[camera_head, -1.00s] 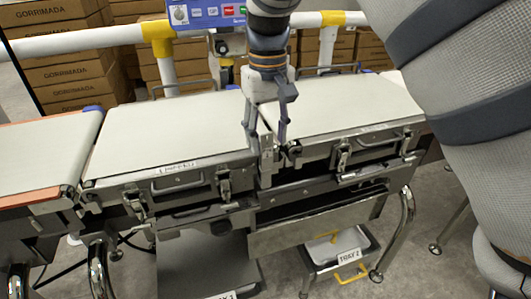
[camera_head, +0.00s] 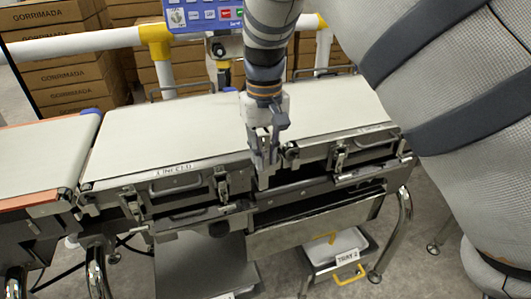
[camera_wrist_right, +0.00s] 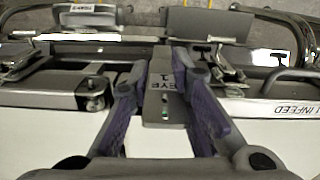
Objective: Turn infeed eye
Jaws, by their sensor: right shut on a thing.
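The infeed eye, a small grey block marked EYE 1 (camera_wrist_right: 163,106), sits in the gap between the two belt sections in the right wrist view. In the head view its lower part (camera_head: 263,182) shows just below my fingertips. My right gripper (camera_head: 266,150) comes down from above and is shut on the eye. In the right wrist view the purple-padded fingers of my right gripper (camera_wrist_right: 160,80) stand on either side of it. The fingers hide part of the eye in the head view. My left gripper is not in view.
The infeed belt (camera_head: 165,130) lies left of the eye, another belt section (camera_head: 335,105) right. Latches and handles line their front edge. A tray (camera_head: 340,243) stands below. A control panel (camera_head: 205,15) and a white rail (camera_head: 85,45) are behind.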

